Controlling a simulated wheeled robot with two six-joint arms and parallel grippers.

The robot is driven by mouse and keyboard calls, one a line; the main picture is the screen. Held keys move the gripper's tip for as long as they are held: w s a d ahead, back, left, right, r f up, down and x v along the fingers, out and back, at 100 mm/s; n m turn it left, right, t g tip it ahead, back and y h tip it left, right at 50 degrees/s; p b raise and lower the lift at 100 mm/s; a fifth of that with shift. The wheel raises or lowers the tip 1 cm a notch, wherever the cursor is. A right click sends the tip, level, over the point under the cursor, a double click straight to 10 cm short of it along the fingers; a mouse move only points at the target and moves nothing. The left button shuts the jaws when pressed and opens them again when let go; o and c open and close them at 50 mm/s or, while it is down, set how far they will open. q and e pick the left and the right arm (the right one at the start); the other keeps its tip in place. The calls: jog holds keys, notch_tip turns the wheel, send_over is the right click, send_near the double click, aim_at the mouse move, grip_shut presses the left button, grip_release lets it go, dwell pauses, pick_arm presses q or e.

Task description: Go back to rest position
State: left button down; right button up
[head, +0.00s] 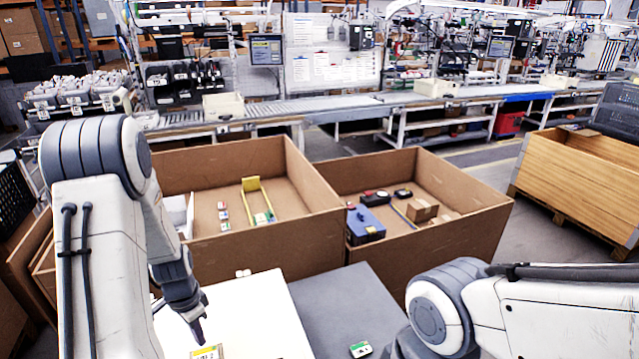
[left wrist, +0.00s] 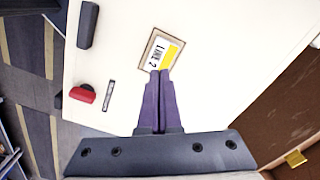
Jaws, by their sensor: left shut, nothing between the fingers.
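My left gripper (head: 200,338) points down over the white tabletop (head: 255,318) at the bottom of the head view. Its purple fingers are together and empty in the left wrist view (left wrist: 160,75). The fingertips are at the lower edge of a small card marked "LINE 2" with a yellow patch (left wrist: 162,52); I cannot tell whether they touch it. The card also shows at the bottom edge of the head view (head: 207,352). My right arm comes in from the right, and its gripper is out of the picture.
A red item (left wrist: 82,94), a thin grey strip (left wrist: 109,95) and a dark bar (left wrist: 88,25) lie on the white top. A grey surface (head: 340,305) with a green item (head: 361,349) adjoins it. Two large cardboard boxes (head: 325,260) (head: 450,240) stand beyond, holding parts.

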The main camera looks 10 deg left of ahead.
pick_arm(q)
jog(key=s+d+r+m+b, duration=0.1)
jog(key=d+r+b, duration=0.25)
jog(key=d, duration=0.65)
jog(key=s+d+r+b, duration=0.15)
jog(key=d+r, duration=0.25)
jog(key=d, duration=0.7)
jog(key=s+d+r+b, duration=0.1)
jog(key=s+d+b, duration=0.1)
jog(key=s+d, duration=0.3)
jog(key=s+d+r+h+b, duration=0.1)
jog(key=s+d, duration=0.3)
jog(key=s, duration=0.4)
jog(key=shift+s+d+r+m+b, duration=0.25)
jog(key=shift+s+d+m+b, duration=0.05)
jog(key=shift+s+d+b, duration=0.1)
